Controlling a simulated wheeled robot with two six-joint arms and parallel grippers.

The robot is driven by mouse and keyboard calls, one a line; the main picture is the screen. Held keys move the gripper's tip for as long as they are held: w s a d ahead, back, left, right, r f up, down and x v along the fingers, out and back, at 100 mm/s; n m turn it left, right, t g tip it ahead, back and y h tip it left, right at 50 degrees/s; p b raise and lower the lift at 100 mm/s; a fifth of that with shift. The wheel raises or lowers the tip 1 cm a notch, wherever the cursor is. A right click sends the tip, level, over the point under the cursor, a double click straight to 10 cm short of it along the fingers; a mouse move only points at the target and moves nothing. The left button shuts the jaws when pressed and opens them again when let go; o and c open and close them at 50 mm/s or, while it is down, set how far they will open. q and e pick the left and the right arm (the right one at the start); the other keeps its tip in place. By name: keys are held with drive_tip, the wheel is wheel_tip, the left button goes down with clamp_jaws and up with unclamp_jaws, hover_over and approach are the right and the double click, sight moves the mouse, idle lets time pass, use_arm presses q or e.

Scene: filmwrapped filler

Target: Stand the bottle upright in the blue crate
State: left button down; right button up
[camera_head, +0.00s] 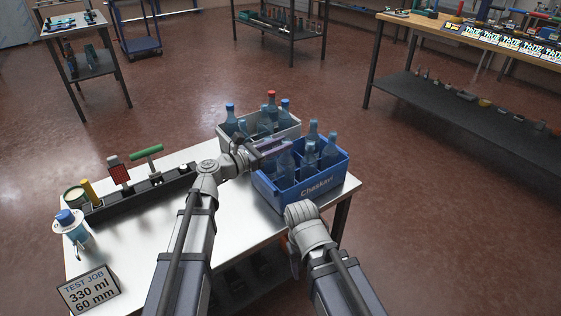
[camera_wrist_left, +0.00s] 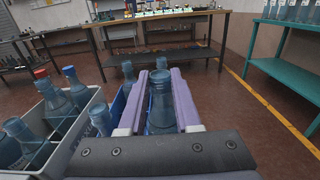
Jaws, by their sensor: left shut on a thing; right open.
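The blue crate (camera_head: 318,188) stands at the table's right end with several clear blue bottles in it. My left gripper (camera_head: 272,147) is over the crate's left side, shut on a clear blue bottle (camera_head: 285,162). In the left wrist view the held bottle (camera_wrist_left: 161,103) stands between the two purple fingers, neck up and roughly upright. Its base is hidden, so I cannot tell whether it touches the crate floor. My right gripper (camera_head: 302,213) is in front of the crate, apart from the held bottle; its fingers are mostly hidden behind the wrist.
A grey crate (camera_head: 230,133) with several capped bottles stands just behind and left of the blue crate. A dark tool rack (camera_head: 135,195), a blue-capped container (camera_head: 70,225) and a sign (camera_head: 88,290) are on the left. The table middle is clear.

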sight(282, 155)
use_arm(q)
wheel_tip(282, 155, down, 5)
drive_tip(key=b, duration=0.4)
drive_tip(key=shift+r, duration=0.3)
drive_tip(key=c, duration=0.6)
unclamp_jaws()
drive_tip(key=shift+s+a, duration=0.15)
drive_tip(key=v, duration=1.1)
drive_tip(key=shift+s+a, duration=0.15)
drive_tip(key=shift+a, duration=0.15)
